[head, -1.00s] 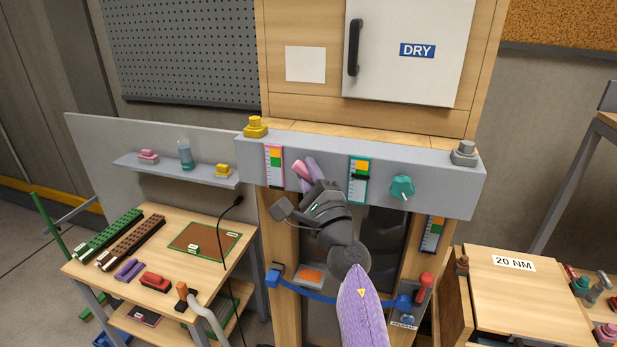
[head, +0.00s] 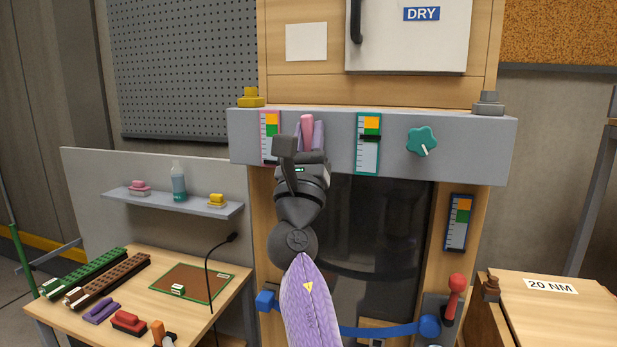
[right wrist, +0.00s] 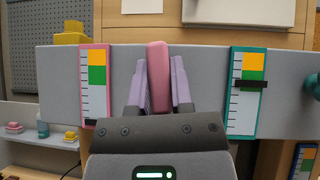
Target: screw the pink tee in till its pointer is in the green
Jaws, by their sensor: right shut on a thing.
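The pink tee (right wrist: 158,75) is between the two purple fingers of my right gripper (right wrist: 160,84), which is shut on it. Its bar stands upright, and its stem is hidden. In the head view, the tee (head: 307,130) and my right gripper (head: 309,136) are at the grey panel, right of the pink-framed gauge (head: 269,138). In the right wrist view, that gauge (right wrist: 96,85) has orange on top, green below, then a white scale. Its black pointer (right wrist: 91,121) is at the bottom of the scale, well below the green. My left gripper is not in view.
A teal-framed gauge (head: 368,150) and a teal knob (head: 422,141) are further right on the panel. A blue gauge (head: 457,222) and a red lever (head: 454,292) are lower right.

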